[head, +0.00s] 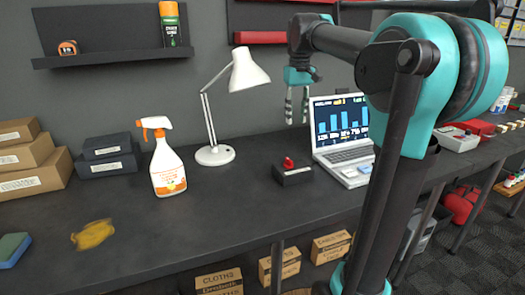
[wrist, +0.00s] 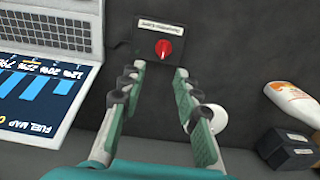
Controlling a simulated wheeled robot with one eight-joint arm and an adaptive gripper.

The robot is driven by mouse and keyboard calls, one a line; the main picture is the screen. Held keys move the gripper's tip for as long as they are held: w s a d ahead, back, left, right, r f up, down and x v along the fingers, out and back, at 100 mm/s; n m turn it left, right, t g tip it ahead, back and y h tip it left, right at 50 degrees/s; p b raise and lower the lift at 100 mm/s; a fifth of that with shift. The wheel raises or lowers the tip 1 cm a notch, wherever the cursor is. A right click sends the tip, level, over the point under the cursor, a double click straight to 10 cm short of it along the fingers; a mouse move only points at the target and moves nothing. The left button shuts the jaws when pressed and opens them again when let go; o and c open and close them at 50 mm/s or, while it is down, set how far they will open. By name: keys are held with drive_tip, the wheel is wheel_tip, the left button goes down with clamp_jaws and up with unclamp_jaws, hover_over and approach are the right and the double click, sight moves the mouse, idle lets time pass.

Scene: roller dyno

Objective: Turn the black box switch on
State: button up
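The black box switch (head: 292,173) sits on the dark bench between the white lamp and the laptop, with a red knob (head: 288,162) on top. In the wrist view the box (wrist: 160,43) is at the top centre, its red knob (wrist: 164,49) facing the camera and a white label beside it. My gripper (head: 297,118) hangs above the bench, higher than the box and slightly to its right. In the wrist view my gripper's fingers (wrist: 160,70) are spread apart with nothing between them, pointing toward the box. They look apart from the knob.
The laptop (head: 343,125) stands close right of the box. The white lamp (head: 214,152) is to its left, then a spray bottle (head: 168,170) and dark boxes (head: 108,155). A yellow smear (head: 93,234) marks the bench. The bench in front of the box is clear.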

sight(289, 159)
drive_tip(key=f, duration=0.5)
drive_tip(key=a+f, duration=0.1)
drive_tip(key=f, duration=0.4)
drive_tip(key=w+f, duration=0.1)
drive_tip(key=f, duration=0.5)
drive_tip(key=shift+a, duration=0.2)
clamp_jaws()
